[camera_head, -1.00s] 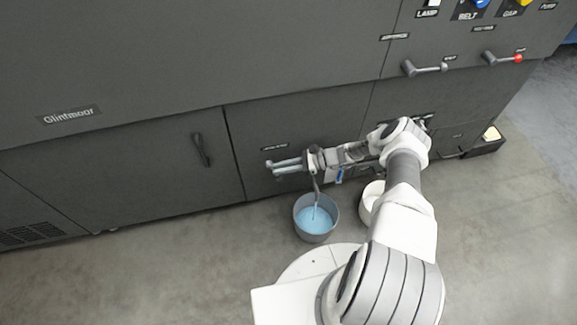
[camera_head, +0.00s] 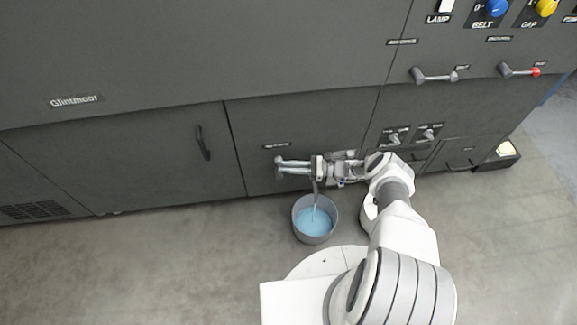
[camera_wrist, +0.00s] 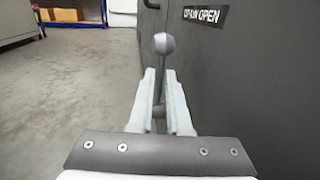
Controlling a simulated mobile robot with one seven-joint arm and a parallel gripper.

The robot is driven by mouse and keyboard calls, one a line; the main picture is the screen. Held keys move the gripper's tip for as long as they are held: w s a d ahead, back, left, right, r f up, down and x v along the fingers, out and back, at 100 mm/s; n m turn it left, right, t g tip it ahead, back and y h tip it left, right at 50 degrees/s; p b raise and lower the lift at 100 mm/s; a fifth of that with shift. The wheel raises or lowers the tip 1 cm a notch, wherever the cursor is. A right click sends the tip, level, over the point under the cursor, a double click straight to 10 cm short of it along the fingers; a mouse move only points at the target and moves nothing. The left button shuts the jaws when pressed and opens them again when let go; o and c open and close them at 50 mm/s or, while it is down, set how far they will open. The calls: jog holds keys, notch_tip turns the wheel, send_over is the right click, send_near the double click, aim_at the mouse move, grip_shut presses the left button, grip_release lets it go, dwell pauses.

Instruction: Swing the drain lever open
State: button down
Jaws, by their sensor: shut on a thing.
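The drain lever, a grey rod with a round ball end, stands up between my fingers in the wrist view (camera_wrist: 163,45). A label beside it on the dark panel reads as "DRAIN OPEN" (camera_wrist: 202,16). My gripper (camera_wrist: 160,88) is shut on the lever below its ball. In the head view my gripper (camera_head: 296,166) lies sideways close to the machine's lower front, pointing left, with the lever's ball end (camera_head: 279,167) at its tips.
A grey bucket (camera_head: 299,226) with blue liquid stands on the floor below the drain spout (camera_head: 315,188); a thin pale line reaches into it. Small levers (camera_head: 435,77) sit higher right. Floor at left is clear.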

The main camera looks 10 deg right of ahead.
dwell(0.4)
jog(key=c, duration=0.9)
grip_release()
jog(key=shift+o, duration=0.2)
